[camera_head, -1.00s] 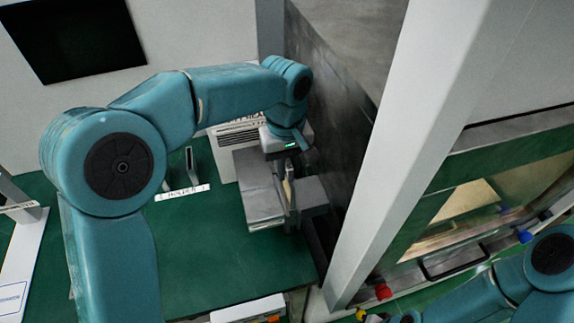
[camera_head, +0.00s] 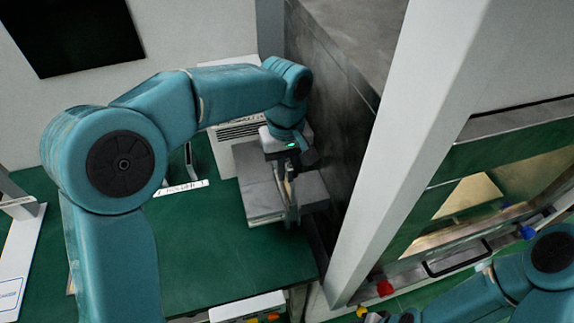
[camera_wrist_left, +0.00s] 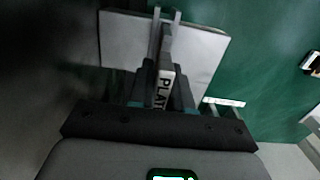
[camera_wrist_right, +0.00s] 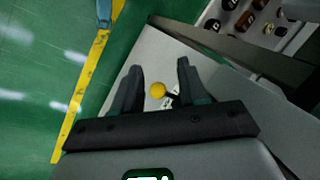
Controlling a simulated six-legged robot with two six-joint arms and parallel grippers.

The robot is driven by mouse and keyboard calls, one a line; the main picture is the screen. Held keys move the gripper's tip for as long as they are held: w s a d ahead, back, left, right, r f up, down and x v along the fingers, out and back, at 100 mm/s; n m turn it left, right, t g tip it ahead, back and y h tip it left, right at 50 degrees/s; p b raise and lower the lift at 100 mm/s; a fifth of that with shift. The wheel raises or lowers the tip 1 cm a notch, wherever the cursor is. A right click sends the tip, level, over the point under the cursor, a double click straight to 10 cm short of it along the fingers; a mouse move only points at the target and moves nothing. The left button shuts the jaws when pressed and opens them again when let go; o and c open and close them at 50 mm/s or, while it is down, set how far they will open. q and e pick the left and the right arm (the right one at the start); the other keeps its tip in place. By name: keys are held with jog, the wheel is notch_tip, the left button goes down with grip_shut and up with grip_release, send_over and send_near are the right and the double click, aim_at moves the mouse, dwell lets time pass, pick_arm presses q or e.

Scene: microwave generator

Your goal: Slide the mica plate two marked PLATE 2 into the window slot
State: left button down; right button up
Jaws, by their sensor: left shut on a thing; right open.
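The slot cannot be made out, and I cannot tell whether the plate touches the wall. In the right wrist view, my right gripper (camera_wrist_right: 155,75) is open, with a yellow knob (camera_wrist_right: 158,90) seen between its fingers.
The dark metal wall (camera_head: 325,140) stands close right of the left gripper. A pale post (camera_head: 410,130) separates it from the framed opening (camera_head: 470,195). A labelled holder (camera_head: 182,188) stands on the green table (camera_head: 215,260) to the left, where some surface is clear.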

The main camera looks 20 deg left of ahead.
pick_arm(q)
jog(key=shift+f+b, duration=1.35)
jog(key=shift+f, duration=0.55)
jog(key=c, duration=1)
grip_release()
jog(key=shift+o, duration=0.2)
jog(key=shift+r, duration=0.15)
jog(key=r, duration=0.5)
jog(key=r+p, duration=0.1)
jog(key=r, duration=0.9)
jog(key=shift+w+a+r+p, duration=0.2)
jog(key=shift+w+a+p, duration=0.05)
jog(key=shift+w+p, duration=0.1)
jog(key=shift+r, duration=0.35)
jog(key=shift+s, duration=0.15)
